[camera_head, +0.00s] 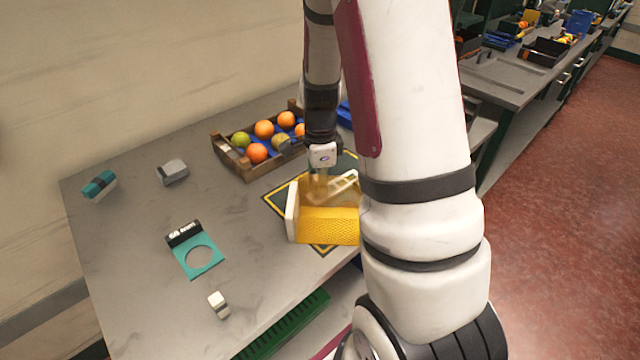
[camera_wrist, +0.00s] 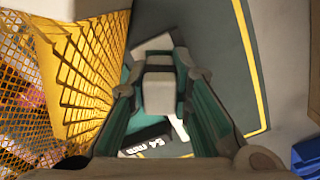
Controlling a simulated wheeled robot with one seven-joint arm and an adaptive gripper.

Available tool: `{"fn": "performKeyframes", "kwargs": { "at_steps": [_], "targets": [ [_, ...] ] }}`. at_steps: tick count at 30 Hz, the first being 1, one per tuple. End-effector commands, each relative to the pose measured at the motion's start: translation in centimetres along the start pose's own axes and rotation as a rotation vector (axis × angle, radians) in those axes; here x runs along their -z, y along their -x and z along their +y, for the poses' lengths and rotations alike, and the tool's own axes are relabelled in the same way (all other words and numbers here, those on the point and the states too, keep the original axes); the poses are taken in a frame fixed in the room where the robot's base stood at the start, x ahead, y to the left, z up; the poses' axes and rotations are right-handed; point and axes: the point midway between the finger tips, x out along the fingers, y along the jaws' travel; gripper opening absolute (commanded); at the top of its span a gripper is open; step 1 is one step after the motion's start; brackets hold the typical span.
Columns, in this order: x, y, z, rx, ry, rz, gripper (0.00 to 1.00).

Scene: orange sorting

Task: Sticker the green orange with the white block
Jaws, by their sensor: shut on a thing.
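A green orange (camera_head: 241,139) lies in the wooden crate (camera_head: 262,172) among orange ones. A duller yellow-green fruit (camera_head: 280,143) lies near it. A small white block (camera_head: 218,303) stands on the table near its front edge. My gripper (camera_head: 317,190) points down behind the yellow mesh wall of a holder (camera_head: 328,226), which partly hides its fingers. In the wrist view my gripper (camera_wrist: 158,95) is shut on a pale grey block (camera_wrist: 158,92). Its teal-padded fingers stand either side of the block. The held block cannot be made out in the head view.
A teal ring plate (camera_head: 202,265), a grey block (camera_head: 173,172) and a teal-and-black block (camera_head: 99,185) lie on the table's left. A dark mat (camera_head: 275,198) with a yellow border lies under the holder. The left-middle tabletop has free room.

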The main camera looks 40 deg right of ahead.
Motion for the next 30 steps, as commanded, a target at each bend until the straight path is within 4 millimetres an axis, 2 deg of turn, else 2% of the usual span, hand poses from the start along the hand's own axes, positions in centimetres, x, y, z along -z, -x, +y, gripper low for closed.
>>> {"fn": "performKeyframes", "kwargs": {
  "at_steps": [30],
  "targets": [
    [0.0, 6.8, 0.1, -0.001, -0.001, 0.0, 0.0]
  ]
}}
